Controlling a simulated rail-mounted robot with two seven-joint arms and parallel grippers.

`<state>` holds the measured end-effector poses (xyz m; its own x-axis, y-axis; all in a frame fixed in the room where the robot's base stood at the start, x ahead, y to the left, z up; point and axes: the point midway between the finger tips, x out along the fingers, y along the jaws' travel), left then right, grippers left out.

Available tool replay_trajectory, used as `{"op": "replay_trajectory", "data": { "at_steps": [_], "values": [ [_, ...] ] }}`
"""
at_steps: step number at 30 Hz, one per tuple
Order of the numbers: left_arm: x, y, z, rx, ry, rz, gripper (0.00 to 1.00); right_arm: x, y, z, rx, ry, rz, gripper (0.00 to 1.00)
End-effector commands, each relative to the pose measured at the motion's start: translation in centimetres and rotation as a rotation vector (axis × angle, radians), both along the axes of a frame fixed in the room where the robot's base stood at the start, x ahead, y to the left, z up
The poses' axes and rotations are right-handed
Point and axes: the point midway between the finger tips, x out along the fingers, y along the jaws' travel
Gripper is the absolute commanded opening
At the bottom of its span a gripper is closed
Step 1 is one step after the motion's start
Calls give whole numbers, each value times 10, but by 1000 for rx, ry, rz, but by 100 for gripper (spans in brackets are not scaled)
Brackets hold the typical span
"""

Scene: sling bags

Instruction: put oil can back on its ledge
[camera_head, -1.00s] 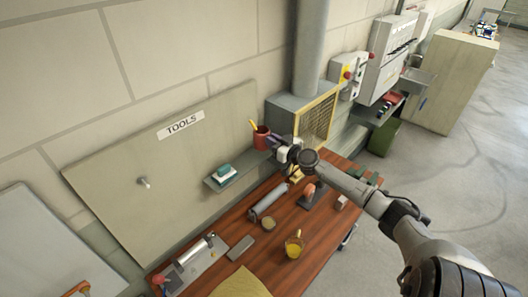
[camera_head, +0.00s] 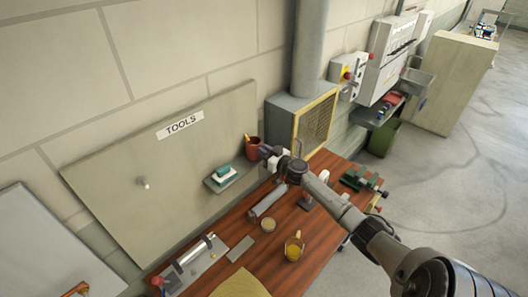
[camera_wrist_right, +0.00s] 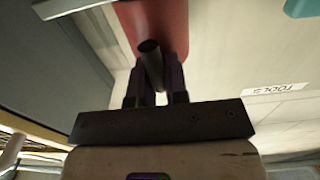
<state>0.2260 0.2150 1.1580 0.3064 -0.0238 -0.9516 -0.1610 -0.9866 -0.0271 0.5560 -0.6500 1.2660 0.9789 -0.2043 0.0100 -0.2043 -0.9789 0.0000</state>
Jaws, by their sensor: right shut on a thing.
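The red oil can (camera_head: 254,147) is at the right end of the small grey wall ledge (camera_head: 240,176), below and right of the TOOLS sign. A short orange-yellow piece sticks up from its top. My right gripper (camera_head: 269,152) reaches it from the right and is shut on it. In the right wrist view, the red can (camera_wrist_right: 165,18) is beyond the dark fingers (camera_wrist_right: 153,80), with a dark round tube between them. I cannot tell whether the can's bottom touches the ledge. My left gripper is not in view.
A teal-and-white item (camera_head: 223,174) sits on the ledge left of the can. A grey vented box (camera_head: 290,108) is close on the right. The wooden bench (camera_head: 265,254) below carries a grey cylinder (camera_head: 267,199), a yellow mug (camera_head: 294,247) and a green vise (camera_head: 360,180).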

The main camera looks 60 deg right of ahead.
Motion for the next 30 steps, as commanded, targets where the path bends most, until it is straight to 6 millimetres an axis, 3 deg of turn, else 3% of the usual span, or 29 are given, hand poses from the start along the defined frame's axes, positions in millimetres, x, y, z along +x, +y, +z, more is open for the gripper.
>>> {"op": "replay_trajectory", "data": {
  "at_steps": [9, 10, 18, 30],
  "values": [
    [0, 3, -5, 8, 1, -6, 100, 0, 0, -3, -1, -1, 0, 0],
    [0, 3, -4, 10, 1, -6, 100, 0, 0, -3, -2, 0, 0, 16],
    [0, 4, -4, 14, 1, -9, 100, 0, 0, -2, -1, 0, 0, 40],
    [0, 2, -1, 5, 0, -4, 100, -7, 1, -2, -2, 2, 0, 40]
  ]
}}
